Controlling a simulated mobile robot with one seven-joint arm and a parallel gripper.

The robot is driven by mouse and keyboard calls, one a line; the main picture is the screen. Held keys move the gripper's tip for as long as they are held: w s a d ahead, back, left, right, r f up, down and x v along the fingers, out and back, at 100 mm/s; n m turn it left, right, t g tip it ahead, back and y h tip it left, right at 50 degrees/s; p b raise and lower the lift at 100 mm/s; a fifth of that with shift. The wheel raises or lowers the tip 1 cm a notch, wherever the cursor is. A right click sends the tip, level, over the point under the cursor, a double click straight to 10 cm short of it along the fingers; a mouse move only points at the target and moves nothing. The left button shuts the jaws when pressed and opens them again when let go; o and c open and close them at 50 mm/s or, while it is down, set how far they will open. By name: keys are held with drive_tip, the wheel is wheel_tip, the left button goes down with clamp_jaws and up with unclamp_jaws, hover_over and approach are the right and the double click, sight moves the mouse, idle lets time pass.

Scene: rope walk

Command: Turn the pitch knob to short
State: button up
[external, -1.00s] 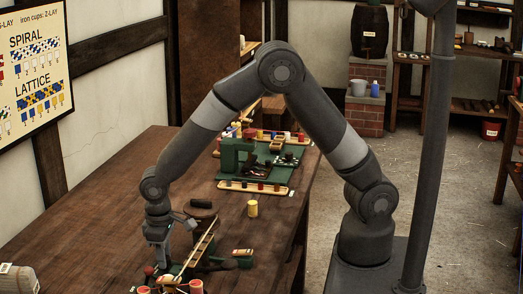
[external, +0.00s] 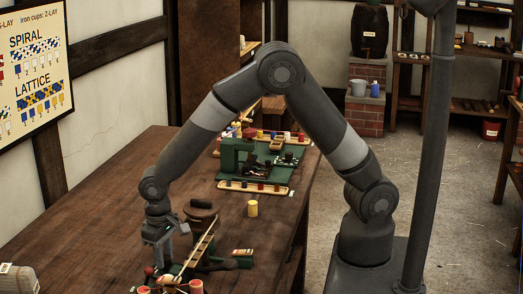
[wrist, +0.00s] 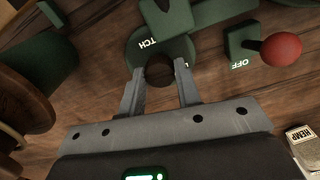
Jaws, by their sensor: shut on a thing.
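The pitch knob (wrist: 160,70) is a small dark round knob on a green disc (wrist: 183,49) in the wrist view. White lettering on the disc shows upside down and partly covered, with "TCH" readable. My gripper (wrist: 160,73) has its two grey fingers on either side of the knob, shut on it. In the external view my gripper (external: 160,262) points down at the near end of the table, over the green machine. The knob itself is hidden there. I cannot read the knob's setting.
A red ball-topped lever (wrist: 281,49) stands beside a green "OFF" block at the right of the wrist view. A wooden spool (wrist: 20,115) is at the left. A "HEMP" package (wrist: 304,146) lies lower right. A yellow cylinder (external: 252,208) stands on the table (external: 110,205).

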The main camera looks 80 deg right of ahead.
drive_tip(key=o, duration=0.7)
drive_tip(key=shift+r, duration=0.1)
wheel_tip(320, 180, up, 11)
drive_tip(key=shift+a, duration=0.1)
drive_tip(key=s+d+r+t+y, duration=0.1)
drive_tip(key=s+d+r+t, duration=0.1)
drive_tip(key=s+d+r, duration=0.9)
drive_tip(key=s+d+r+n+t, duration=0.1)
drive_tip(key=s+d+r, duration=0.1)
drive_tip(key=s+d, duration=0.2)
drive_tip(key=s+d+r+t, duration=0.2)
drive_tip(key=s+d, duration=0.1)
drive_tip(key=s, duration=0.8)
drive_tip(key=shift+s+d+n+t+h, duration=0.25)
drive_tip(key=shift+d+n+t+h, duration=0.05)
drive_tip(key=shift+d+n+h, duration=0.1)
